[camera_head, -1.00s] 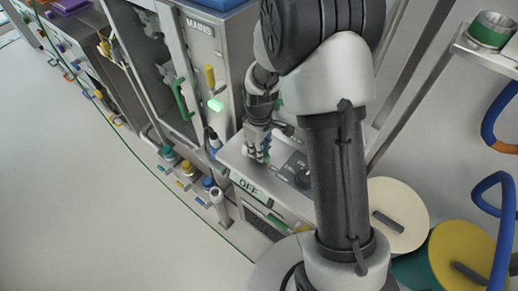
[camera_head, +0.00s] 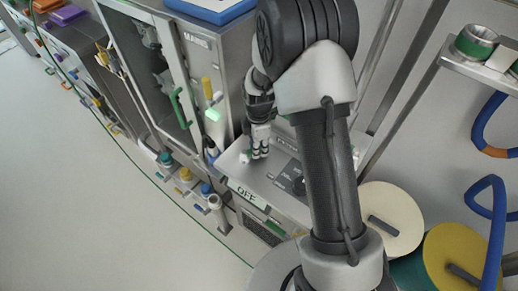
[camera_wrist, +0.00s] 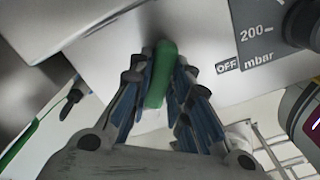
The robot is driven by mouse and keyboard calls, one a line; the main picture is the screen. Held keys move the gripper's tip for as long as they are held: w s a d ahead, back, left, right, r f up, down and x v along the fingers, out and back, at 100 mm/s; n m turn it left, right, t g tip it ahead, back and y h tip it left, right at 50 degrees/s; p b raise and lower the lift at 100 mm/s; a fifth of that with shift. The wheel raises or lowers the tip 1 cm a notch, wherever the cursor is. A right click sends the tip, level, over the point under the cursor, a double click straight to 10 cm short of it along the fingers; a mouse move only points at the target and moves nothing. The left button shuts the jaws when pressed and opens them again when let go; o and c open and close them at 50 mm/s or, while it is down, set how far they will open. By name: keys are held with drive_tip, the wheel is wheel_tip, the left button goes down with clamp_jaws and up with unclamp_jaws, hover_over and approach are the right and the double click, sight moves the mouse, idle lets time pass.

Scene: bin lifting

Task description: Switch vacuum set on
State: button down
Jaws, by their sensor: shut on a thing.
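A green lever (camera_wrist: 161,75) shows in the wrist view, between my fingers. My gripper (camera_head: 258,152) is down at the panel and shut on this lever; it also shows in the wrist view (camera_wrist: 160,72). A small OFF label (camera_wrist: 228,67) is right of the lever. A dark dial (camera_wrist: 300,22) marked mbar is at the upper right. In the head view, my fingers hide the lever.
A steel cabinet (camera_head: 230,65) with a green handle (camera_head: 179,108) stands close to the left of my gripper. Several coloured valves line the floor side. The floor at left is clear.

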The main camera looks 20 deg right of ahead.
drive_tip(key=n, duration=0.1)
drive_tip(key=w+n, duration=0.1)
drive_tip(key=n, duration=0.1)
drive_tip(key=shift+w+a+n+p, duration=0.1)
drive_tip(key=shift+w+n+p, duration=0.2)
drive_tip(key=shift+w+a+n, duration=0.2)
drive_tip(key=shift+w+n, duration=0.15)
drive_tip(key=shift+n, duration=0.55)
drive_tip(key=shift+w+a+n, duration=0.15)
drive_tip(key=shift+w+n, duration=0.2)
drive_tip(key=shift+n, duration=0.55)
drive_tip(key=c, duration=1.5)
unclamp_jaws()
wheel_tip(320, 180, up, 12)
drive_tip(key=shift+r, duration=0.1)
